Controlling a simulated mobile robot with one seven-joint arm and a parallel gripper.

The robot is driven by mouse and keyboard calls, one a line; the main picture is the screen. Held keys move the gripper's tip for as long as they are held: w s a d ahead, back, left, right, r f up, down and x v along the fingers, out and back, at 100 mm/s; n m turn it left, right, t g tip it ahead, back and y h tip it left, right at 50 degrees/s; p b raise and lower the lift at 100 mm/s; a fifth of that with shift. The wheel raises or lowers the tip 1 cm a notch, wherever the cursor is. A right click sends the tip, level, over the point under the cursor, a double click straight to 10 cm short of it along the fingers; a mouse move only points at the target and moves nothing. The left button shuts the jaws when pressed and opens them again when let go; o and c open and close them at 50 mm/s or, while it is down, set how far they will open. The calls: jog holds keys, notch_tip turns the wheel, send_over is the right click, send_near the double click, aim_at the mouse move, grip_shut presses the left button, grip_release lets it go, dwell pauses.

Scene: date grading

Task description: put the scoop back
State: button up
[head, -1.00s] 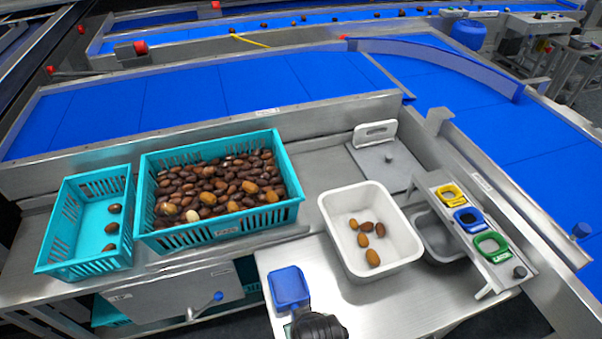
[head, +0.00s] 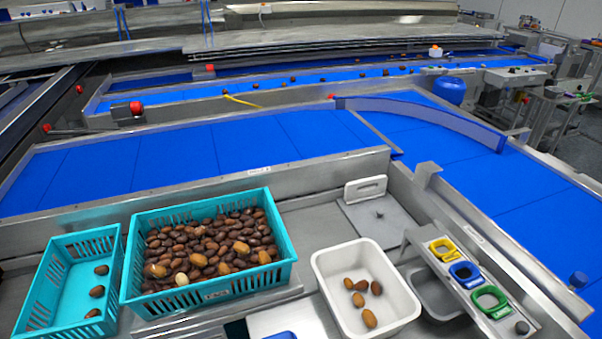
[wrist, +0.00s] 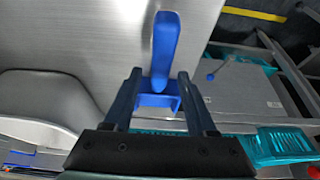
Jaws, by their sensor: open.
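The blue scoop (wrist: 165,45) lies on the steel worktop in the wrist view, with its narrow part pointing up the picture. A wider blue part of it shows between the fingers of my gripper (wrist: 160,78). My gripper is open, with one finger on each side of the scoop; I cannot tell whether they touch it. In the head view only a blue edge of the scoop (head: 281,335) shows at the bottom border. My gripper is out of the head view.
A white tub (head: 398,318) with several dates stands on the worktop, beside a grey bin (head: 436,294) and a rack with yellow, blue and green rings (head: 490,300). Teal crates (head: 210,295) with dates stand at left. Blue conveyors (head: 180,150) run behind.

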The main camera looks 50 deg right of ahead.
jog(key=p+v, duration=0.1)
jog(key=v, duration=1)
jog(key=w+a+r+n+t+h, duration=0.1)
jog(key=w+r+t, duration=0.4)
jog(key=w+r, duration=0.7)
jog(key=w+a+r+n+t+h, duration=0.15)
jog(key=w+r+t, duration=0.5)
jog(key=r, duration=0.85)
jog(key=w+a+r+n+t+y, duration=0.1)
jog(key=a+r+t, duration=0.15)
jog(key=r, duration=0.55)
jog(key=w+a+r+n+t, duration=0.15)
jog(key=a+r, duration=0.25)
jog(key=r, duration=0.4)
jog(key=s+a+r+t+y, duration=0.1)
jog(key=s+a+r+t, duration=0.1)
jog(key=r, duration=0.4)
jog(key=s+a+r+t+y, duration=0.1)
jog(key=s+a+r+t, duration=0.2)
jog(key=r, duration=0.4)
jog(key=s+a+r+n+t+y, duration=0.1)
jog(key=s+a+r+t+y, duration=0.1)
jog(key=r, duration=0.4)
jog(key=s+a+t, duration=0.1)
jog(key=a, duration=0.1)
jog(key=shift+a, duration=0.35)
jog(key=shift+s+r, duration=0.1)
jog(key=shift+s, duration=0.05)
